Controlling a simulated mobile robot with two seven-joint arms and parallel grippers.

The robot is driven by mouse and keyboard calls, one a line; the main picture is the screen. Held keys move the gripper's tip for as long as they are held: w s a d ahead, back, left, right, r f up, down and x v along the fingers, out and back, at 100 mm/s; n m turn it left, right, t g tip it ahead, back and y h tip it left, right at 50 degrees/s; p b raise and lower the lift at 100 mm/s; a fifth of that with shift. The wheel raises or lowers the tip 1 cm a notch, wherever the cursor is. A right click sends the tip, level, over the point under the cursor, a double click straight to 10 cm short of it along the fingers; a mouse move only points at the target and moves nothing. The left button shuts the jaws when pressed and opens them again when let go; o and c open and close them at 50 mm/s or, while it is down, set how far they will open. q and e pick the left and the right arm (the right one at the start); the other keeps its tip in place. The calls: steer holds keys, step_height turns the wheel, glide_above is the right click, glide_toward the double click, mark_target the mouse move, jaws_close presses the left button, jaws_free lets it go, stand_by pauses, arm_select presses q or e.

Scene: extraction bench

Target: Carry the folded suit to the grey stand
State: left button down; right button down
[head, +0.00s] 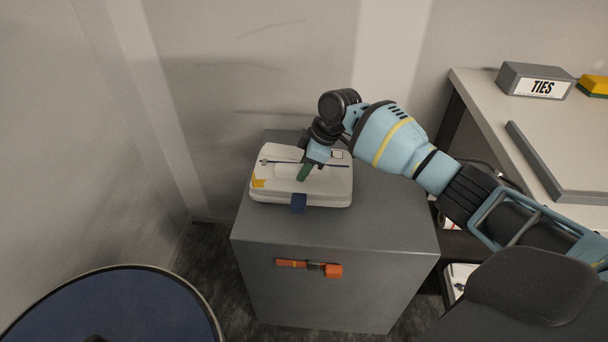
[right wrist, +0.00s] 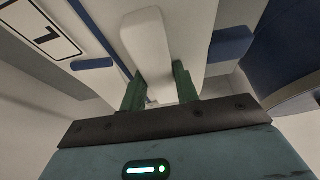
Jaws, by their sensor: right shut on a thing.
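The folded suit (head: 285,187) is a flat white bundle with a dark line across its top, a yellow tab and a dark blue tab. It lies level over the top of the grey stand (head: 390,225), toward its back left, and appears to rest on it. My right gripper (head: 305,172) comes down on the suit from above. In the right wrist view its green fingers (right wrist: 160,92) are closed on either side of a raised white strip of the suit (right wrist: 148,45). The suit's underside is hidden. My left gripper is not in view.
A pale bench (head: 485,110) stands at the right with a grey TIES box (head: 533,82), a yellow-and-green object (head: 594,86) and a grey-edged panel. Items sit beneath it. A round blue surface (head: 115,310) is at lower left.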

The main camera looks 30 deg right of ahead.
step_height(320, 180, down, 2)
steer(key=shift+f+b, duration=0.1)
steer(key=shift+b, duration=0.5)
steer(key=shift+r, duration=0.2)
steer(key=c, duration=1.1)
jaws_free()
steer(key=shift+f, duration=0.15)
steer(key=shift+o, duration=0.2)
steer(key=shift+s+d+r, duration=0.1)
steer(key=shift+d+r, duration=0.05)
steer(key=shift+r, duration=0.4)
steer(key=p+v, duration=0.3)
steer(key=v, duration=0.8)
steer(key=shift+d, duration=0.1)
